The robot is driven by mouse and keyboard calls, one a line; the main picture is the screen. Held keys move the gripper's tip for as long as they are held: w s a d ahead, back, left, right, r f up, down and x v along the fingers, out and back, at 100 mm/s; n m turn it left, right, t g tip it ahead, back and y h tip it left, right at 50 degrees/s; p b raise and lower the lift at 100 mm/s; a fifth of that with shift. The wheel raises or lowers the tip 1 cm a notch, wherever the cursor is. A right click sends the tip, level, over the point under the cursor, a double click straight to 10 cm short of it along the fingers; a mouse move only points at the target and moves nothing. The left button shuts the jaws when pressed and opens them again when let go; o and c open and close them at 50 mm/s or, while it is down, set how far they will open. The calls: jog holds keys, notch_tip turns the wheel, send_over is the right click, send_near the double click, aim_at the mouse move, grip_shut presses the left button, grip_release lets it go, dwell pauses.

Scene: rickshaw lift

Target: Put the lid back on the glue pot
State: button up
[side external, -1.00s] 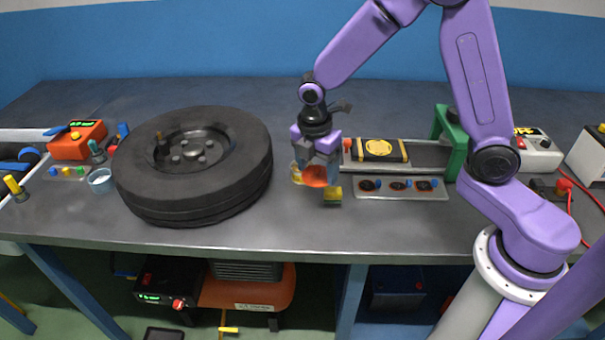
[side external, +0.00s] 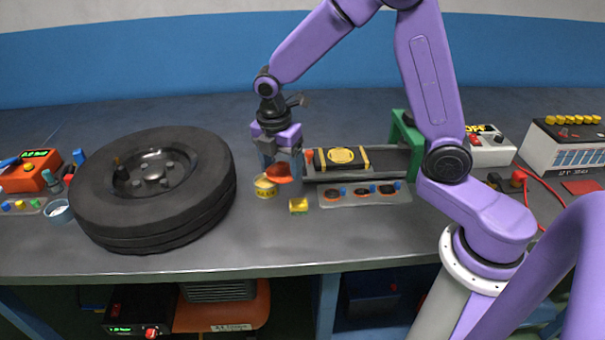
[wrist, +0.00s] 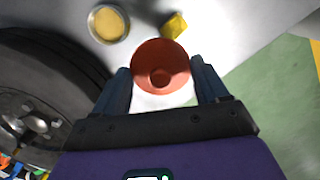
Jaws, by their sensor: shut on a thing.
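My gripper (side external: 281,166) is shut on the orange-red lid (side external: 279,173), and the lid hangs in the air just above and to the right of the glue pot. The glue pot (side external: 265,187) is a small yellowish pot with a label, standing on the bench. The wrist view shows its open round top (wrist: 108,22), pale yellow inside, up and left of the lid and apart from it.
A small yellow block (side external: 298,205) lies right of the pot; it also shows in the wrist view (wrist: 174,25). A big black tyre (side external: 150,215) lies close on the left. A grey tray with round dark items (side external: 362,194) is to the right. The bench's front edge is near.

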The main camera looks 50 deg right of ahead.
jog(key=w+d+f, duration=0.2)
jog(key=w+d, duration=0.1)
jog(key=w, duration=0.7)
jog(key=shift+s+d+f, duration=0.15)
jog(key=shift+f, duration=1.45)
jog(key=shift+s+d+f, duration=0.1)
jog(key=shift+f, duration=1.5)
jog(key=shift+f, duration=0.1)
jog(key=o, duration=1)
jog(key=shift+o, duration=0.2)
notch_tip(320, 180, up, 7)
